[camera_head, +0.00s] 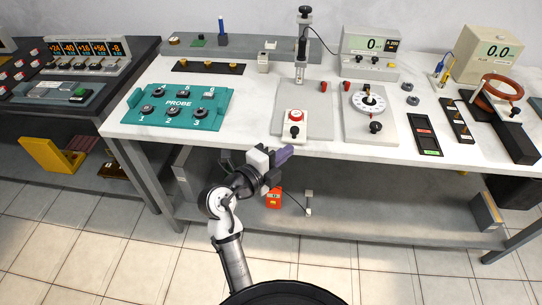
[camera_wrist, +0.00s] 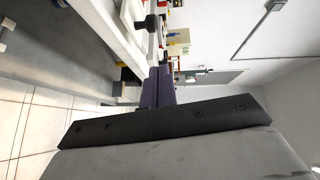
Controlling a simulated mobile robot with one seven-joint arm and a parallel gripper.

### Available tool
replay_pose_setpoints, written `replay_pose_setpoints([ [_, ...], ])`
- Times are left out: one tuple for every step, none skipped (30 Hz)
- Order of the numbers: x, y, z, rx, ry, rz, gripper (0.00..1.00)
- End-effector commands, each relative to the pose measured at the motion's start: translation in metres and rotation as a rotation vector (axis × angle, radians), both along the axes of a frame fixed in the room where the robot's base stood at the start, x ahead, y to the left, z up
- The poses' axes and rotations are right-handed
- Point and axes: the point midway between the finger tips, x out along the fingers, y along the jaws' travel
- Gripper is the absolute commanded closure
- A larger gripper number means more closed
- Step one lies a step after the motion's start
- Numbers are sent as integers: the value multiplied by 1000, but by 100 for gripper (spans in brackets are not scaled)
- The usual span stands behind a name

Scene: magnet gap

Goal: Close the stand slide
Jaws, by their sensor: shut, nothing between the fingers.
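The stand has a grey base plate (camera_head: 319,122) on the white bench top, with an upright column (camera_head: 301,45) at its back. A white block, probably the slide (camera_head: 294,130), sits at the front of the plate, with a red-ringed dial (camera_head: 295,116) and a black knob (camera_head: 295,131). My gripper (camera_head: 287,153) has purple fingers, shut and empty. It is just off the bench's front edge, below the stand in the head view, apart from the block. In the wrist view the shut fingers (camera_wrist: 158,88) point towards the bench side.
The bench (camera_head: 250,135) front edge lies close to my gripper. A teal probe panel (camera_head: 178,108) is left of the stand, and a dial plate (camera_head: 370,125) is right of it. A lower shelf holds an orange device (camera_head: 273,198).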

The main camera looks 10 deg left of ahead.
Motion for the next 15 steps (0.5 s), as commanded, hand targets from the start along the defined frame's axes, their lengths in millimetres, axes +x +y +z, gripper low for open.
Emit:
replay_pose_setpoints([
  [9,-8,3,-1,1,-4,100],
  [14,-12,2,-3,2,-5,100],
  [21,-17,1,-1,3,-5,100],
  [26,-17,0,-2,3,-2,100],
  [31,-14,0,-1,2,0,100],
  [37,-13,-1,-1,2,0,100],
  [40,-12,-2,-1,2,0,100],
  [44,-12,-3,-1,2,1,100],
  [48,-11,-4,0,1,0,100],
  [50,-10,-5,-1,2,0,100],
  [53,-10,-5,-1,1,0,100],
  [55,-10,-6,0,1,0,100],
  [56,-9,-7,1,1,0,100],
  [57,-9,-7,1,1,0,100],
  [58,-9,-8,1,1,0,100],
])
